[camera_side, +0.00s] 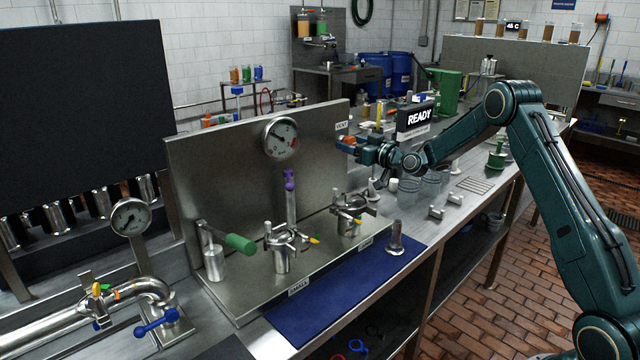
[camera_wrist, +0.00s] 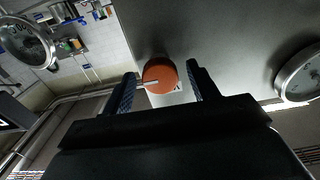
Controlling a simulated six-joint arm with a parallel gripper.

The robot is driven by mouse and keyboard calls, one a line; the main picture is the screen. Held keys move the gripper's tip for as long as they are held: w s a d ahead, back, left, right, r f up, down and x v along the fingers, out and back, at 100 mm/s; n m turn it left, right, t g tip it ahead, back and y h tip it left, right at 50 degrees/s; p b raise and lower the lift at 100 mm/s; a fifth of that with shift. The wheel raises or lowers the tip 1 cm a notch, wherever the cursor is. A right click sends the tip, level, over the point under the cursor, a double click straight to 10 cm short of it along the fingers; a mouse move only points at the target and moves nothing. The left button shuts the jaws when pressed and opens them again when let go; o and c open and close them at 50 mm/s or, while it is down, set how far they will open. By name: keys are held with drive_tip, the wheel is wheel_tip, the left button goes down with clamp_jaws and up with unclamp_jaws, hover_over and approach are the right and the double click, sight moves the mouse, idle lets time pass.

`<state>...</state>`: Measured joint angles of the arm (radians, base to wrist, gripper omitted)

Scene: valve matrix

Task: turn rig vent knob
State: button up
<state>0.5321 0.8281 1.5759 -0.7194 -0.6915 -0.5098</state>
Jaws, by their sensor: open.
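The vent knob is a round orange knob with a pale pointer line, on the upright steel panel (camera_side: 220,160) near a VENT label (camera_side: 341,126). In the wrist view the knob (camera_wrist: 159,72) appears between the two fingers of my gripper (camera_wrist: 162,76), with a gap on each side. The pale line points left in that view. In the side view my gripper (camera_side: 357,147) is at the panel's right end, and only a bit of orange shows by its fingertips. The fingers are open and hold nothing. I cannot tell how deep the knob sits between them.
A pressure gauge (camera_side: 281,138) is on the panel left of the knob, and it shows at the right of the wrist view (camera_wrist: 300,75). Clamped steel vessels, a purple-topped post (camera_side: 290,195) and a green-handled lever (camera_side: 238,243) stand below.

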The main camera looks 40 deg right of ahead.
drive_tip(key=shift+w, duration=0.65)
drive_tip(key=c, duration=1)
